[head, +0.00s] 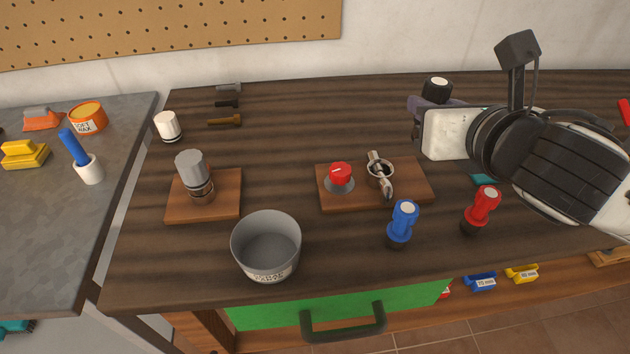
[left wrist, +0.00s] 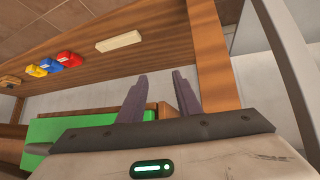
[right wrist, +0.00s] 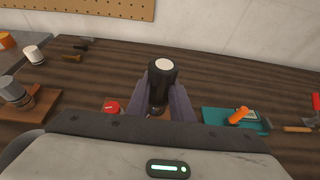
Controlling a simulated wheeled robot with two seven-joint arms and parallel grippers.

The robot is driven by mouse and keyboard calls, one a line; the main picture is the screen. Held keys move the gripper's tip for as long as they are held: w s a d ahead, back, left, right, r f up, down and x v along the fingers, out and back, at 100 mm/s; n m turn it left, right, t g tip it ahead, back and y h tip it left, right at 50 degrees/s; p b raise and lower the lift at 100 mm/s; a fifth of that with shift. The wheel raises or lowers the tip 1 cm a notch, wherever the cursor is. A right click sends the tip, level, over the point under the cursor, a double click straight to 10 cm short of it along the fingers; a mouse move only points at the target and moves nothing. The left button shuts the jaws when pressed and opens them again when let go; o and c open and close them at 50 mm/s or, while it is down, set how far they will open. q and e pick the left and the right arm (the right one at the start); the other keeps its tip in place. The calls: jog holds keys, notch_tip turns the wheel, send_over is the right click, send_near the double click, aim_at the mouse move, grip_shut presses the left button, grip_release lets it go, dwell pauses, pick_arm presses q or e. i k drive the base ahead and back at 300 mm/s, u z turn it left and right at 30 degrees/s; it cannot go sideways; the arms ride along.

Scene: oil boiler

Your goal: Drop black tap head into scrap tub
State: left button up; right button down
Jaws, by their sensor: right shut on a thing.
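The black tap head (head: 437,90), a dark cylinder with a white top disc, is held upright by my right gripper (head: 432,103) at the upper right of the head view. In the right wrist view the tap head (right wrist: 162,84) stands between both fingers of the right gripper (right wrist: 165,95). The scrap tub (head: 267,260), a round grey open bowl with a label, stands near the bench's front edge, left of and nearer than my right gripper. Its visible inside looks empty. My left gripper (left wrist: 160,82) is open and empty in the left wrist view, and does not show in the head view.
A wooden board (head: 412,197) carries a red knob (head: 341,174) and a metal fitting (head: 379,175). A second board (head: 228,205) holds a grey-capped cylinder (head: 193,173). A teal tray (right wrist: 222,115) lies right.

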aim_at(281, 255)
jog(key=k, duration=1)
jog(key=u, duration=1.2)
jog(key=i, duration=0.95)
jog(key=z, duration=1.75)
